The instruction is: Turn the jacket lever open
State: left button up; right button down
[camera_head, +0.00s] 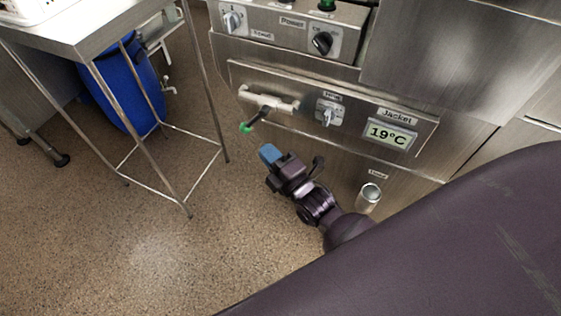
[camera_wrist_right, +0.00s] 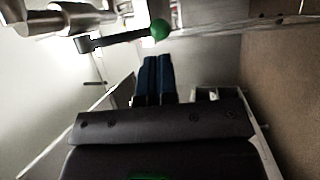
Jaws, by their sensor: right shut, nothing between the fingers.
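The jacket lever (camera_head: 254,117) is a dark handle with a green tip, sticking out from a pale pipe fitting on the steel panel. In the right wrist view the lever (camera_wrist_right: 118,40) runs across the top and ends in a green ball. My right gripper (camera_head: 267,152) is just below and to the right of the green tip in the head view, apart from it. Its blue fingers (camera_wrist_right: 152,72) are together and empty, pointing toward the lever just under the ball. My left gripper is not in view.
The panel has a jacket display (camera_head: 388,135) reading 19°C and a small knob (camera_head: 327,114). A steel pipe end (camera_head: 369,194) sticks out below it. A steel table (camera_head: 90,28) with thin legs and a blue barrel (camera_head: 122,88) stand at left. The floor (camera_head: 160,240) between is clear.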

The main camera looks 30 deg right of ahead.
aim_at(248, 132)
jog(key=x, duration=0.5)
jog(key=shift+b, duration=0.3)
jog(key=shift+w+a, duration=0.1)
